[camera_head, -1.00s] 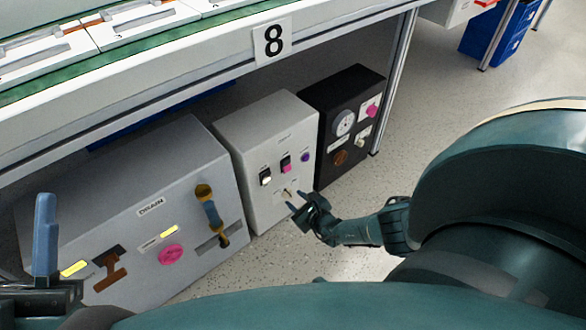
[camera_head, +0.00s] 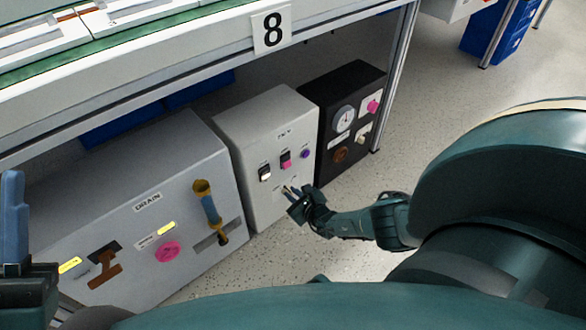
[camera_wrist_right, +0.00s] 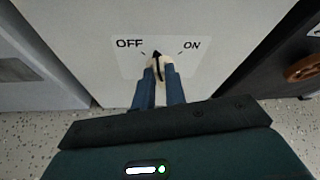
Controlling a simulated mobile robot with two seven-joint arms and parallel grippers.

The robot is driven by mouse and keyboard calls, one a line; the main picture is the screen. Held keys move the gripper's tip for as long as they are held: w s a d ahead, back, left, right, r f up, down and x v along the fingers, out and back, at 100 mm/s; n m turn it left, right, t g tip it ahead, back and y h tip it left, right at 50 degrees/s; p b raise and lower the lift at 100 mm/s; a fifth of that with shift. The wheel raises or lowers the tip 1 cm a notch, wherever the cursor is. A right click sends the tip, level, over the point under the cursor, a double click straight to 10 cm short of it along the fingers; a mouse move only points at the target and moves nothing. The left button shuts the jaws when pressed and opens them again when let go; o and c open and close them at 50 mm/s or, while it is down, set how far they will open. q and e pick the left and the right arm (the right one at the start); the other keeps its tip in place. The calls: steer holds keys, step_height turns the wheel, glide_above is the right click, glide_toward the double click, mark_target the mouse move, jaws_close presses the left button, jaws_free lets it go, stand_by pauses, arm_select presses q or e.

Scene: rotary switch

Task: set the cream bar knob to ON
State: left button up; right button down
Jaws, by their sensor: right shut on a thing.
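The cream bar knob (camera_wrist_right: 159,61) with a black pointer is on the front of the light grey box (camera_head: 270,205), between the OFF label (camera_wrist_right: 129,43) and the ON label (camera_wrist_right: 191,45). Its pointer points up between the two marks, a little nearer OFF. My right gripper (camera_wrist_right: 160,75) is shut on the knob, with one blue finger on each side. In the head view, my right gripper (camera_head: 290,190) is at the lower front of that box and mostly hides the knob. My left gripper (camera_head: 14,225) shows only partly at the left edge; its opening cannot be told.
A larger grey box (camera_head: 120,240) with levers and a pink knob stands to the left. A black box (camera_head: 338,110) with a gauge stands close on the right. The bench edge (camera_head: 200,68) overhangs the boxes. Speckled floor is open in front.

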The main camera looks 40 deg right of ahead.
steer(key=shift+w+r, duration=0.1)
steer(key=shift+w, duration=0.05)
steer(key=m+y, duration=0.1)
steer(key=m, duration=0.1)
steer(key=shift+d+m+y, duration=0.35)
steer(key=shift+m+y, duration=0.05)
stand_by(0.4)
steer(key=c, duration=1.4)
jaws_free()
steer(key=shift+w+a, duration=0.1)
steer(key=shift+w, duration=0.05)
steer(key=shift+c, duration=0.2)
